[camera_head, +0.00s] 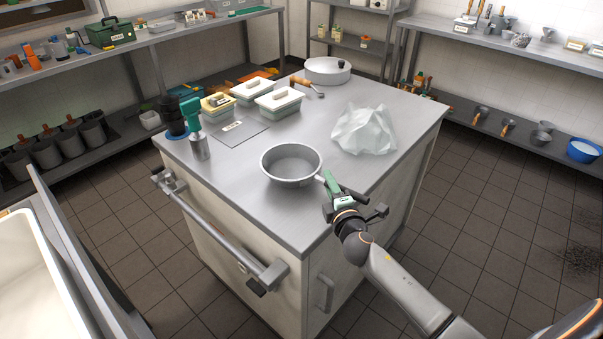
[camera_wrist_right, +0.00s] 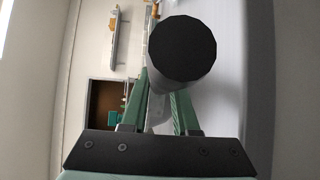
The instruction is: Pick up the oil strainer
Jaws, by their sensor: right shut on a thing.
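The oil strainer (camera_head: 291,181), a round grey metal bowl with a handle, is at the near side of the steel worktop. It is upright; I cannot tell whether its bottom touches the top. My right gripper (camera_head: 331,183) comes in from the right and is shut on the strainer's handle, to the right of the bowl. In the right wrist view the dark round handle end (camera_wrist_right: 182,50) shows at the green fingers (camera_wrist_right: 163,100), and the bowl is hidden. My left gripper is not in view.
The worktop (camera_head: 225,178) also holds a crumpled clear plastic bag (camera_head: 364,130) behind the gripper, lidded containers (camera_head: 278,102), a round white lidded pot (camera_head: 327,70) and a green-handled tool (camera_head: 194,128). A rail (camera_head: 222,233) runs along the front. Shelves line the walls.

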